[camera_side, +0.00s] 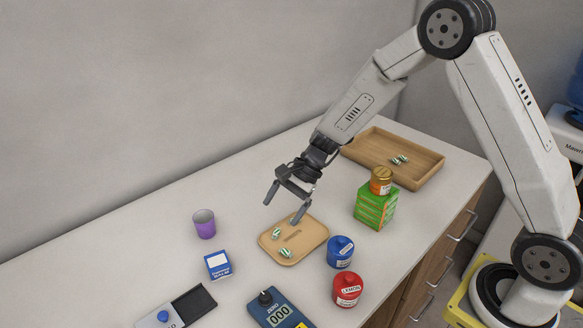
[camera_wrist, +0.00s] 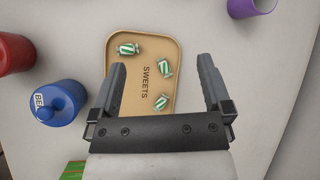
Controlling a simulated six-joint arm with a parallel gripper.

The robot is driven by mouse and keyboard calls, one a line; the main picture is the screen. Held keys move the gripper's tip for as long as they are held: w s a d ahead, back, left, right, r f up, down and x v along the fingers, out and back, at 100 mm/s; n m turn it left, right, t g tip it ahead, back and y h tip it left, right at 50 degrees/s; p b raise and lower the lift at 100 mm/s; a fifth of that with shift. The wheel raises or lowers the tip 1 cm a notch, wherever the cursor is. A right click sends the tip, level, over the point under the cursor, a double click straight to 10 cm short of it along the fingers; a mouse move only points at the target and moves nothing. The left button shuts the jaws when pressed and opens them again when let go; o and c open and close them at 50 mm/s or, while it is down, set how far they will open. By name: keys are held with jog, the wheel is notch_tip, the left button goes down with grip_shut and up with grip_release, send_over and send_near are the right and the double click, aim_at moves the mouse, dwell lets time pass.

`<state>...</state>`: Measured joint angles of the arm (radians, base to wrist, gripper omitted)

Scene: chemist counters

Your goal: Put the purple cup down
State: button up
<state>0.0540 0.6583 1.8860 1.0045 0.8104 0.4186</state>
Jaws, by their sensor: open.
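The purple cup (camera_side: 204,224) stands upright on the white counter, left of the sweets tray in the side view. It also shows at the top right corner of the wrist view (camera_wrist: 262,5), partly cut off. My gripper (camera_side: 284,206) is open and empty, above the small wooden sweets tray (camera_side: 315,232). In the wrist view my gripper (camera_wrist: 162,75) has its two fingers spread on either side of the tray, pointing at it. The gripper is apart from the cup.
Several green-striped sweets (camera_side: 286,253) lie on the tray. Green boxes (camera_side: 373,208) carry an orange jar (camera_side: 381,178). A larger wooden tray (camera_side: 428,172) is behind.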

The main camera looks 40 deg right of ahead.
jog(key=s+d+r+n+h, duration=0.2)
jog(key=s+d+n+h, duration=0.1)
jog(key=s+n, duration=0.4)
jog(key=s+d+r+n+t+h, duration=0.1)
jog(key=s+d+r+n+h, duration=0.1)
jog(key=s+d+n+h, duration=0.2)
jog(key=s+d+n, duration=0.1)
jog(key=s+n, duration=0.2)
jog(key=s, duration=0.3)
jog(key=shift+d+r+n+h, duration=0.2)
jog(key=shift+r+n+h, duration=0.1)
jog(key=shift+r, duration=0.05)
